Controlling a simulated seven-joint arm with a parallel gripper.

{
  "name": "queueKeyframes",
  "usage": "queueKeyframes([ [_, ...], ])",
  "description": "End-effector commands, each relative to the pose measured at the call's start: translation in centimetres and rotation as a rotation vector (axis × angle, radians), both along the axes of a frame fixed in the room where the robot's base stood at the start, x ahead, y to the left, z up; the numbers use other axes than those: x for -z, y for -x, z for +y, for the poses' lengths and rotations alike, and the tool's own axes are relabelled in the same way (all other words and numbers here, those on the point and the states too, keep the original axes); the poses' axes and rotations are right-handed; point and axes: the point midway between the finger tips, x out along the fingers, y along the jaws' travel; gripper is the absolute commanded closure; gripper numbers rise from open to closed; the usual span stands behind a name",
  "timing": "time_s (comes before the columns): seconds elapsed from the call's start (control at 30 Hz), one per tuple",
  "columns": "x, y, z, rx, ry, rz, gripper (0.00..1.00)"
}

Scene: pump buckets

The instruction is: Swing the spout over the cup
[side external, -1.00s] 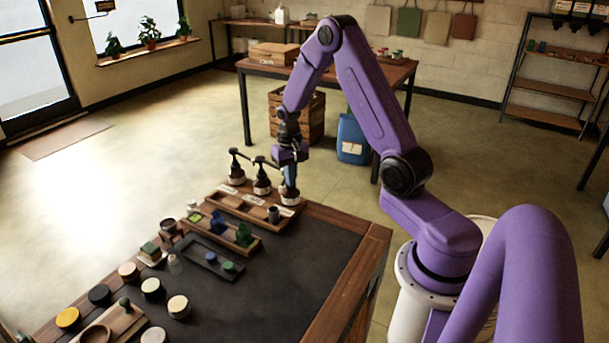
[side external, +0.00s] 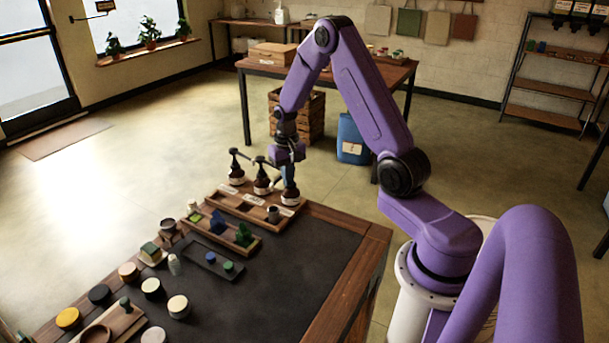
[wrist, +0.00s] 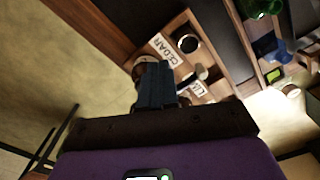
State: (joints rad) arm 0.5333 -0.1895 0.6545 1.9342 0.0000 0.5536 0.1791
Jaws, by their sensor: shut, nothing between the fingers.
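Three dark pump bottles stand in a row at the far end of the table: the left one (side external: 237,175), the middle one (side external: 262,185) and the right one (side external: 290,197). The left and middle spouts show; the right one is hidden by my gripper. A small grey cup (side external: 273,213) sits in the wooden tray (side external: 243,211) in front of the bottles. It also shows in the wrist view as a dark round opening (wrist: 188,43), beside the CEDAR label. My gripper (side external: 289,181) points down at the right bottle's top, fingers shut and empty. I cannot tell whether they touch the pump.
A second wooden tray (side external: 205,231) with blue and green pieces and a dark tray (side external: 207,264) lie nearer. Several round jars and lids line the table's left side. The dark mat (side external: 285,270) to the right is clear.

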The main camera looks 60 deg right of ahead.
Motion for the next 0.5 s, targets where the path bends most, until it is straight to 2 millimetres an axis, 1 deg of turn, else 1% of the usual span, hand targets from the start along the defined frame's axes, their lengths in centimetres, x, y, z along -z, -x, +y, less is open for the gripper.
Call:
queueKeyframes([
  [0.13, -0.6, 0.0, 0.0, 0.000, 0.001, -0.003, 1.00],
  [0.5, -3.8, -0.1, 0.0, 0.000, 0.001, -0.004, 1.00],
])
